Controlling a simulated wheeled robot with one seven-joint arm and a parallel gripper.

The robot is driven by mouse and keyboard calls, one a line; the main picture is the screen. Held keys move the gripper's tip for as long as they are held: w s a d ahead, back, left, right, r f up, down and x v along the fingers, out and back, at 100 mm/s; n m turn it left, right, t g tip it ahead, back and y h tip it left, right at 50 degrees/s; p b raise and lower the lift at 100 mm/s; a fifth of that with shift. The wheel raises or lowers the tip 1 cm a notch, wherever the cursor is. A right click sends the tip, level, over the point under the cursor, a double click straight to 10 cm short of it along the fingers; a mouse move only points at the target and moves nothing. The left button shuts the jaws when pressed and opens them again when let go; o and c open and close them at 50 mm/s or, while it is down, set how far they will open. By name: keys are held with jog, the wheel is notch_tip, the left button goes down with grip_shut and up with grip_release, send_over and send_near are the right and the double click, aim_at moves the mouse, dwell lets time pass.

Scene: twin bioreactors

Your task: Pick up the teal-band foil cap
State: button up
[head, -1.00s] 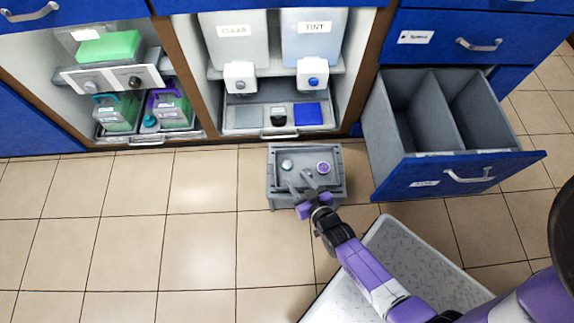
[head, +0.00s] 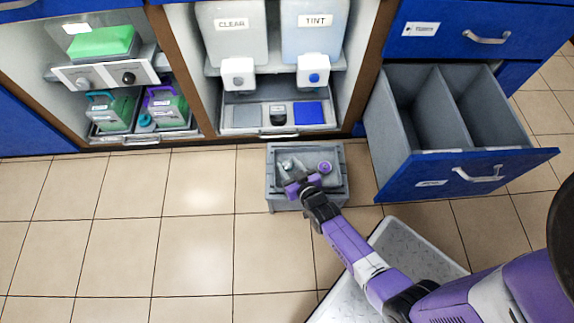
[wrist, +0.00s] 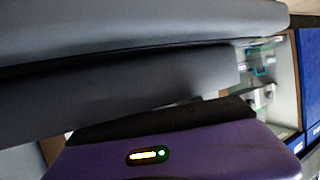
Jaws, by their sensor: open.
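The teal-band foil cap (head: 286,164) is a small silvery round piece at the left on top of the grey crate (head: 279,203). My gripper (head: 294,168) is open and low over the crate, its fingers at the cap. The fingers partly cover the cap, and I cannot tell whether they touch it. In the wrist view, large grey shapes fill the upper left above my purple gripper body. The cap cannot be made out there.
A purple-banded cap (head: 325,167) sits to the right on the same crate. An open grey drawer (head: 405,150) with a blue front stands right of the crate. Cabinet bays with a CLEAR tank (head: 232,45) and a TINT tank (head: 314,45) are behind. Floor to the left is clear.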

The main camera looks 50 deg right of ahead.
jog(key=shift+c, duration=0.2)
grip_shut()
jog(key=shift+r, duration=0.1)
